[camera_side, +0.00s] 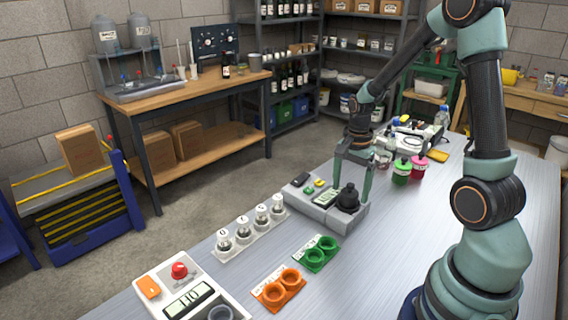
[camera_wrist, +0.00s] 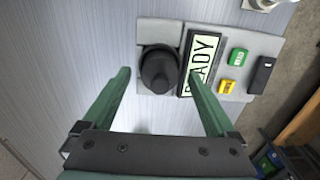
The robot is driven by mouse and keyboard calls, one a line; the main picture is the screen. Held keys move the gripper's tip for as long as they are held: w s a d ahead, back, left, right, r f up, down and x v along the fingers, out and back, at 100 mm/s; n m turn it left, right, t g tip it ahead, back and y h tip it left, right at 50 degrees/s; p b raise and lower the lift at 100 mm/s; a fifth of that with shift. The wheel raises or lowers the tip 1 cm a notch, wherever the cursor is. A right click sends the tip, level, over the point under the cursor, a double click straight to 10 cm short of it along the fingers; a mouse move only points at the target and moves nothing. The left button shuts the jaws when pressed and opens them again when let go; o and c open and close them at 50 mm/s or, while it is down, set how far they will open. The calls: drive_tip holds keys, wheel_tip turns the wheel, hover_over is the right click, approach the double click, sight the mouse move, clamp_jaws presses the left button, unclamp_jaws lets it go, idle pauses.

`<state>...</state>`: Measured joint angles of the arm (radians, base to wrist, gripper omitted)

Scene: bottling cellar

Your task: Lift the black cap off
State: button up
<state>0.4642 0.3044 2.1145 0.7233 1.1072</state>
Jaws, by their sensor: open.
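The black cap (camera_side: 348,197) sits on the right end of a grey device (camera_side: 317,211) on the bench. In the wrist view the round black cap (camera_wrist: 159,69) is seen from above, beside a display reading READY (camera_wrist: 200,65). My gripper (camera_side: 354,181) is open above the device, its fingers close around or just above the cap in the side view. In the wrist view the gripper's green fingers (camera_wrist: 159,82) are spread, with the cap ahead between their tips. I cannot tell whether either finger touches the cap. Nothing is held.
A rack with several white-capped vials (camera_side: 250,232) stands left of the device. Green (camera_side: 318,254) and orange (camera_side: 279,288) holders lie in front. A box with a red button (camera_side: 190,290) is at front left. Green and pink jars (camera_side: 410,169) stand behind right.

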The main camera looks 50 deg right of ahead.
drive_tip(key=shift+f, duration=0.7)
drive_tip(key=c, duration=1.4)
